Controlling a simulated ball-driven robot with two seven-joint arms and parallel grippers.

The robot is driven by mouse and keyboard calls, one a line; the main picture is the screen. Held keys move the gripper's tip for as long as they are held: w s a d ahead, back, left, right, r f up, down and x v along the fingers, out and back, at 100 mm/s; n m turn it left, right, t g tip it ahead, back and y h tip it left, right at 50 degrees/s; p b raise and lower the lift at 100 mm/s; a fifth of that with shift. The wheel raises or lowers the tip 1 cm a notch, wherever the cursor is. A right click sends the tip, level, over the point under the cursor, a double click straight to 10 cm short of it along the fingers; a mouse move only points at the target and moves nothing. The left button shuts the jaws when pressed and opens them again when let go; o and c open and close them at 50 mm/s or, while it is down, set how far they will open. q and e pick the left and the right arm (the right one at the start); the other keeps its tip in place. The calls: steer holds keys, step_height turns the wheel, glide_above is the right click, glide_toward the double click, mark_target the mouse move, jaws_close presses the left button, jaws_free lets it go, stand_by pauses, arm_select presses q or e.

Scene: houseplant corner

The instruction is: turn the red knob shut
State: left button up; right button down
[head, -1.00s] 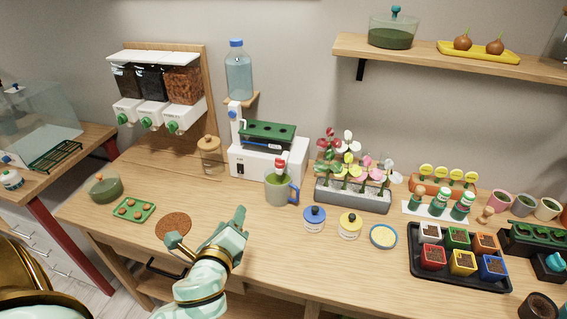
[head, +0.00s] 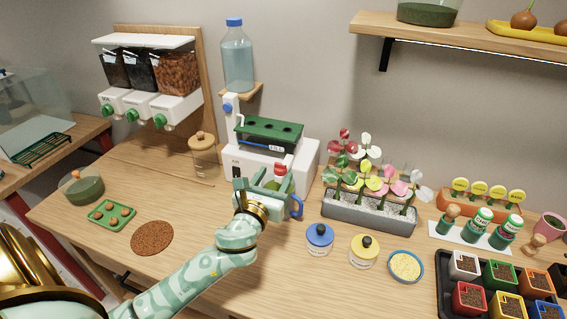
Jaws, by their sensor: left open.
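The red knob (head: 281,168) sits on the front of the white machine (head: 308,160), above a grey mug with a blue handle (head: 297,207). The mug is mostly hidden behind my left gripper (head: 264,184). My left gripper is open, with its fingers spread in front of the machine, just below and left of the knob. I cannot tell whether a finger touches the mug or the knob. The jaws hold nothing that I can see. My right gripper is not in view.
A blue-lidded jar (head: 319,238), a yellow-lidded jar (head: 363,250) and a dish (head: 406,265) stand to the right. A planter of flowers (head: 368,211) is behind them. A glass jar (head: 202,155) stands left of the machine. The table around the cork mat (head: 152,238) is fairly clear.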

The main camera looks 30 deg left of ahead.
mark_target(280, 168)
arm_select(q)
steer(key=x, duration=0.6)
steer(key=shift+w+b, duration=0.4)
steer(key=c, duration=1)
